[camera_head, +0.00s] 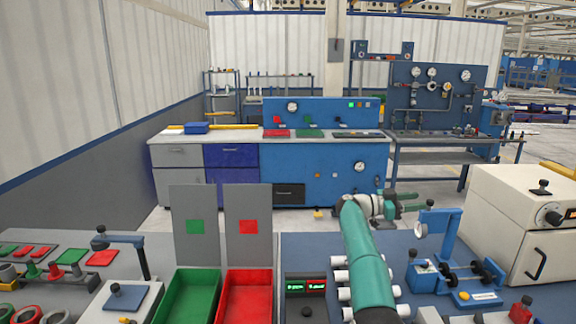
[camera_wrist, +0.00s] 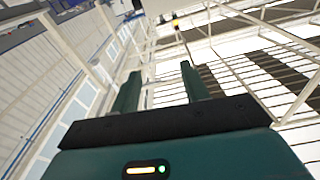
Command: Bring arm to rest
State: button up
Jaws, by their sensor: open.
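My gripper (camera_head: 416,203) is raised above the bench at the centre right, with its green fingers pointing to the right. In the wrist view its two fingers (camera_wrist: 160,88) stand apart with nothing between them, so it is open and empty. Several white pipes (camera_head: 341,276) lie on the blue-grey bench, partly hidden behind my green arm. A green bin (camera_head: 187,296) and a red bin (camera_head: 246,297) stand side by side left of my arm, each with a grey panel behind it.
A digital readout box (camera_head: 306,289) sits between the red bin and the pipes. A blue fixture with rollers (camera_head: 456,274) stands right of my arm, and a white cabinet (camera_head: 520,222) is at the far right. Red and green parts (camera_head: 70,257) lie on the left bench.

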jog(key=w+a+r+n+t+y, duration=0.2)
jog(key=a+r+n+t, duration=0.2)
jog(key=r+t, duration=0.55)
jog(key=w+a+r+n+t+y, duration=0.15)
jog(key=a+r+n+t, duration=0.35)
jog(key=r, duration=0.8)
jog(key=s+a+r+n+t+y, duration=0.5)
jog(key=s+a+n+y, duration=0.25)
jog(key=a+y, duration=0.4)
jog(key=s+a+f+n+g+y, duration=0.2)
jog(key=s+a+f+g+y, duration=0.15)
jog(key=s, duration=0.55)
jog(key=s+a+f+n+g+y, duration=0.2)
jog(key=s+f, duration=0.3)
jog(key=s, duration=0.3)
jog(key=s+d+f+g, duration=0.1)
jog(key=s+f+g, duration=0.1)
jog(key=s+f, duration=0.5)
jog(key=s+d+f+m+g+h, duration=0.1)
jog(key=s+f+g, duration=0.2)
jog(key=s+f, duration=0.4)
jog(key=s+d+f+g, duration=0.1)
jog(key=s+f+g, duration=0.2)
jog(key=s+f, duration=0.4)
jog(key=s, duration=0.9)
jog(key=shift+f+m, duration=0.15)
jog(key=shift+m, duration=0.2)
